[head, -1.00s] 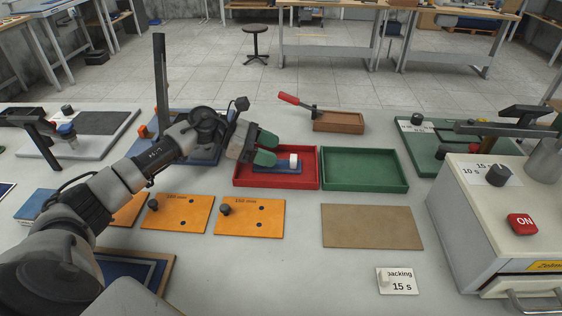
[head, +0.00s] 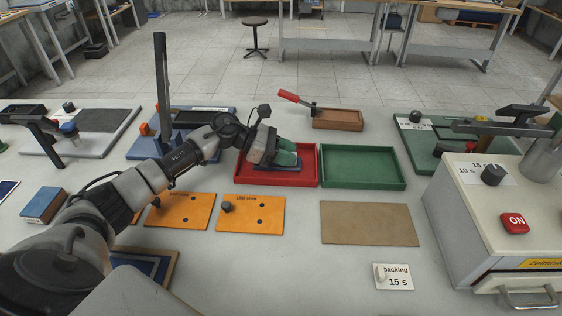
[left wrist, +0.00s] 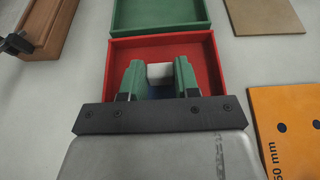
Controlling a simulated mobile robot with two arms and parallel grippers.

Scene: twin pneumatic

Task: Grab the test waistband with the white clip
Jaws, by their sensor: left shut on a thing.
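The red tray (head: 310,168) holds a blue test waistband (head: 285,168), mostly hidden under my left gripper (head: 287,153). In the left wrist view, the white clip (left wrist: 160,71) shows between the green fingers of my left gripper (left wrist: 160,74), inside the red tray (left wrist: 204,50). The fingers are shut on the white clip. A little dark blue of the waistband (left wrist: 161,92) shows below the clip. My right gripper is in neither view.
An empty green tray (head: 362,168) adjoins the red tray on the right. A wooden block with a red-handled lever (head: 338,120) stands behind. A machine with an ON button (head: 515,222) stands at right.

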